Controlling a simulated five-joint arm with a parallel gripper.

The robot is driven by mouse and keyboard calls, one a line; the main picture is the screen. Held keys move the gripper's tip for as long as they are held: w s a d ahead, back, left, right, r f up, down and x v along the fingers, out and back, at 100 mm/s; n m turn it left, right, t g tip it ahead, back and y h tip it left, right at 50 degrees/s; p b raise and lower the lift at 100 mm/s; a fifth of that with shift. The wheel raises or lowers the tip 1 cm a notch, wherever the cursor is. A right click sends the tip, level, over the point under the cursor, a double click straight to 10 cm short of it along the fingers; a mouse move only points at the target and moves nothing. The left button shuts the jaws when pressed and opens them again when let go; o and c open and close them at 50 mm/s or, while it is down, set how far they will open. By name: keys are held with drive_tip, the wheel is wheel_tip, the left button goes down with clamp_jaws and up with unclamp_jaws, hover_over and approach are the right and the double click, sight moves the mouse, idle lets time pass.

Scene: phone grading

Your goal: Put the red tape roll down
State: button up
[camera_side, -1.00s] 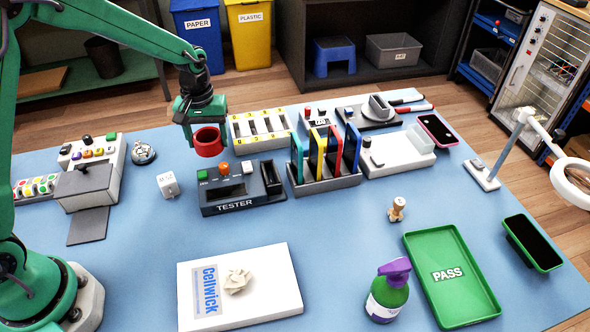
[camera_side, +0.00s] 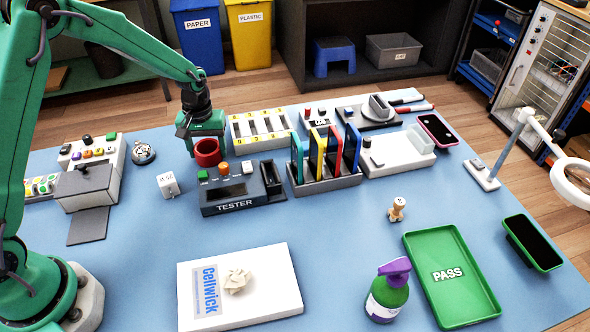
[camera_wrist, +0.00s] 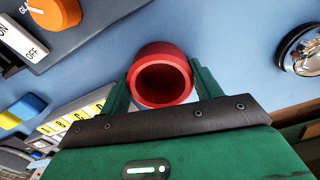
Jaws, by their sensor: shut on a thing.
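The red tape roll (camera_side: 207,153) is between the fingers of my gripper (camera_side: 201,137), behind the tester (camera_side: 236,190) in the side view. In the wrist view the red tape roll (camera_wrist: 161,76) sits between the two green fingers of my gripper (camera_wrist: 158,92), with its open end facing the camera. My gripper is shut on the roll. The roll is low, near the blue table; I cannot tell whether it touches the table.
The tester with its orange knob stands just in front of the roll. A numbered white tray (camera_side: 259,129) is to the right, a white cube (camera_side: 168,185) to the front left, and a round silver-and-black item (camera_side: 142,152) to the left. Bare blue table lies between them.

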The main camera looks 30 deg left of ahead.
drive_tip(key=shift+f, duration=0.2)
drive_tip(key=o, duration=1)
drive_tip(key=shift+r, duration=0.15)
wheel_tip(320, 180, up, 12)
drive_tip(key=shift+r, duration=0.15)
idle(0.6)
